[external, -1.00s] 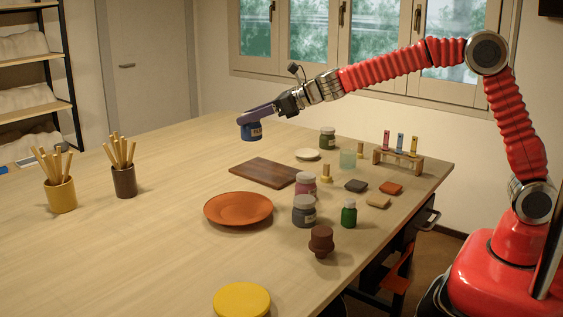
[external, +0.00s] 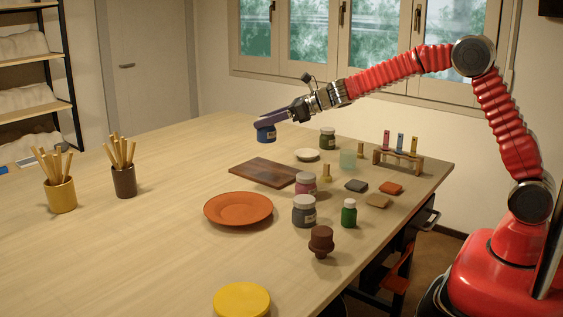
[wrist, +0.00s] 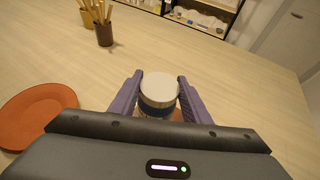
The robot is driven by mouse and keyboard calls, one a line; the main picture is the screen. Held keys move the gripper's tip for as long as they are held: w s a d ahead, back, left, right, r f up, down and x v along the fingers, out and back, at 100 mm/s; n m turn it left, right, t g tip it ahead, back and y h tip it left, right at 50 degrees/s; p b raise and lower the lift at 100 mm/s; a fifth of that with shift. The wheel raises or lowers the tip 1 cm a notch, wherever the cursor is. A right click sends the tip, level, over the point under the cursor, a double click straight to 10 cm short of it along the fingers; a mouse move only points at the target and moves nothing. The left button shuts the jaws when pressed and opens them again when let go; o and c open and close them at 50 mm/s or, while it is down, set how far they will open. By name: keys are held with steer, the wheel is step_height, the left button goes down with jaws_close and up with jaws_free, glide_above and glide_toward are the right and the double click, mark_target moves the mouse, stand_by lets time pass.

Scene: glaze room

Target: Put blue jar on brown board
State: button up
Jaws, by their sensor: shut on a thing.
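The blue jar (external: 266,134) hangs in my gripper (external: 262,124), above the table and roughly over the far edge of the brown board. The brown board (external: 262,172) is a flat dark rectangle with a bare top. In the wrist view the jar's pale lid (wrist: 160,86) shows between the two purple fingers of my gripper (wrist: 160,98), which press on it from both sides. The jar looks upright. A small patch of brown shows below the jar in the wrist view, and most of the board is hidden there.
An orange plate (external: 238,208) lies in front of the board. Brush cups (external: 124,180) stand at left. The table's left middle is clear.

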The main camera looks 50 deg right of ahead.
mark_target(266, 139)
steer(key=shift+f, duration=0.15)
steer(key=shift+f, duration=3.05)
steer(key=shift+f, duration=1.9)
steer(key=shift+f, duration=0.1)
steer(key=o, duration=1.2)
steer(key=shift+v, duration=6.1)
steer(key=shift+w, duration=0.1)
